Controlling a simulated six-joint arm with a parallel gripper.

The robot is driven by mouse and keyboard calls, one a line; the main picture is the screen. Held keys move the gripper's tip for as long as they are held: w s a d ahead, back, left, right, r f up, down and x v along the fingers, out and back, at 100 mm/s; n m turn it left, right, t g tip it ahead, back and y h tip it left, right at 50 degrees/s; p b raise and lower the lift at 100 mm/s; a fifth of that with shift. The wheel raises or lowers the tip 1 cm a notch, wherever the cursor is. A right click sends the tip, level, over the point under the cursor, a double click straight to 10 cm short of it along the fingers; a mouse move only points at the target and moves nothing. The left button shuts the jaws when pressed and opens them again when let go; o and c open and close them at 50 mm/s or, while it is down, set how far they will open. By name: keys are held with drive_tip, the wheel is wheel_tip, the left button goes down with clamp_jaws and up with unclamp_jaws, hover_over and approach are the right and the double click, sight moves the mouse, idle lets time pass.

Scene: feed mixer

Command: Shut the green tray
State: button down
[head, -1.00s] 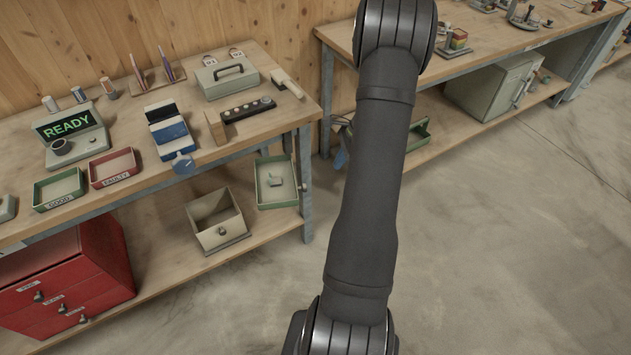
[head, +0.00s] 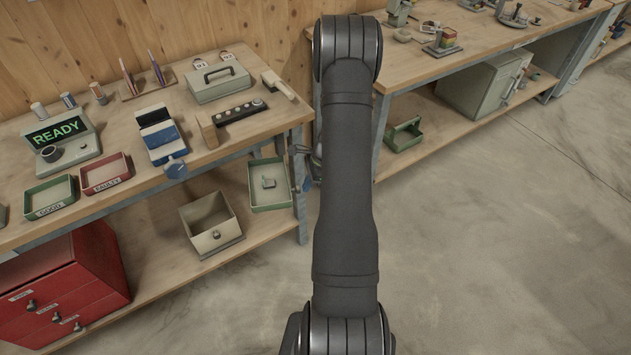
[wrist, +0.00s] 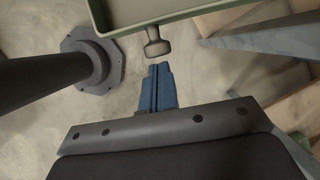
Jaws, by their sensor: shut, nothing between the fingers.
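The green tray (head: 255,205) is a shallow, open, green-rimmed drawer under the left bench, pulled out beside the bench leg. In the wrist view the tray's front wall (wrist: 190,12) crosses the top, with a grey knob (wrist: 156,46) sticking out. My gripper (wrist: 159,66) has blue fingers pressed together and empty. Its tips are just short of the knob, in line with it, and look apart from it. In the head view my gripper is mostly hidden behind my arm, close to the tray's right side.
A bench leg (head: 301,200) stands right of the tray. An open beige drawer box (head: 211,222) sits to its left on the lower shelf. Red drawers (head: 65,290) stand at lower left. Another green tray (head: 46,197) lies on the benchtop. Floor to the right is clear.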

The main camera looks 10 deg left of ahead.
sight(297, 191)
drive_tip(key=shift+s+a, duration=0.1)
idle(0.4)
drive_tip(key=shift+s+a+m+t, duration=0.4)
drive_tip(key=shift+s+a+m, duration=0.6)
drive_tip(key=shift+a, duration=0.1)
drive_tip(key=shift+s+a+m+t, duration=0.25)
drive_tip(key=shift+s+a+m, duration=0.4)
drive_tip(key=shift+a, duration=0.25)
drive_tip(key=shift+s+a+m+t, duration=0.25)
drive_tip(key=shift+s+a+m, duration=0.15)
drive_tip(key=shift+a+m, duration=0.45)
drive_tip(key=shift+s+a+m+t, duration=0.25)
drive_tip(key=shift+a+m, duration=0.3)
drive_tip(key=shift+a, duration=0.3)
drive_tip(key=shift+s+a+m+t, duration=0.25)
drive_tip(key=shift+a+m, duration=0.3)
drive_tip(key=shift+a, duration=0.3)
drive_tip(key=shift+s+a+m+t, duration=0.15)
drive_tip(key=shift+a+m+t, duration=0.25)
drive_tip(key=shift+a+m, duration=0.95)
drive_tip(key=shift+a+n, duration=0.25)
drive_tip(key=shift+a, duration=1)
